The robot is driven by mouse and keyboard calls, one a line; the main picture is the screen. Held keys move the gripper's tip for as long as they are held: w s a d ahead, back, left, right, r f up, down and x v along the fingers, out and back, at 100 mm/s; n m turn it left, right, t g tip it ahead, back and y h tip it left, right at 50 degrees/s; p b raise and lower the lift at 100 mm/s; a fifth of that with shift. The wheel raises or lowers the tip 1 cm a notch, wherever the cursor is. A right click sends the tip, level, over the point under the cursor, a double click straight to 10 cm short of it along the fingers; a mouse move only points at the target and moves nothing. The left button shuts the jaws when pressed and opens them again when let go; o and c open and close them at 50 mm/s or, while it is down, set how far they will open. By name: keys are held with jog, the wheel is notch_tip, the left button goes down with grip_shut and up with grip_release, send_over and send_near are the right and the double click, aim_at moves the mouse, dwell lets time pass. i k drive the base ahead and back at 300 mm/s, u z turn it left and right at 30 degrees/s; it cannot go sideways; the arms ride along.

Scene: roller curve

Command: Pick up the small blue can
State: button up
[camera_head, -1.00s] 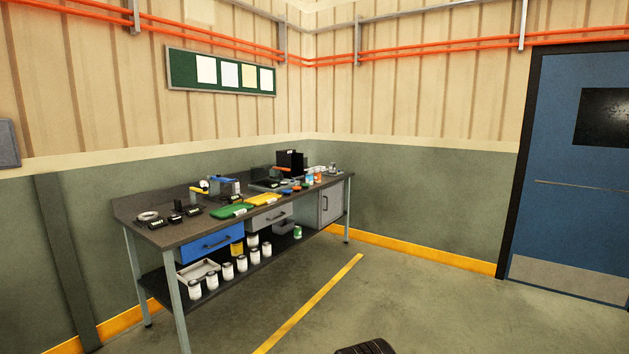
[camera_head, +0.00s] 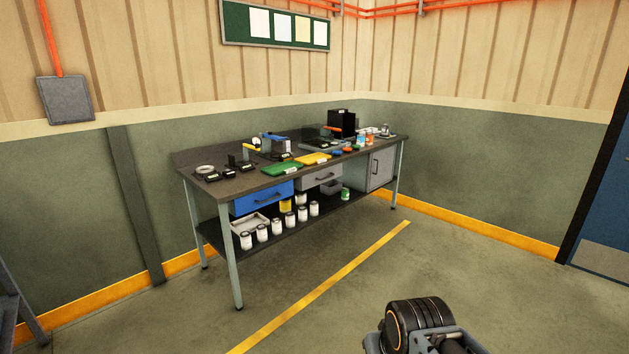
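A small light-blue and white can (camera_head: 361,139) stands upright towards the far right end of the workbench (camera_head: 225,177). It is tiny in the picture, so its details are hard to tell. An orange can (camera_head: 369,138) stands right beside it. A dark rounded part of my arm shows at the bottom right, far in front of the bench. My gripper's fingers do not show.
Green (camera_head: 281,169) and yellow (camera_head: 312,159) trays lie along the bench's front, with a black box (camera_head: 341,124) behind. Several white cans stand on the lower shelf. A blue door (camera_head: 607,225) is at the far right. The floor before the bench is clear.

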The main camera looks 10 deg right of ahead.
aim_at(360, 138)
jog(key=z, duration=0.35)
jog(key=i, duration=2.25)
jog(key=z, duration=0.3)
jog(key=i, duration=2.65)
jog(key=u, duration=0.4)
jog(key=i, duration=0.9)
jog(key=z, duration=1.5)
jog(key=i, duration=1.95)
jog(key=u, duration=1.4)
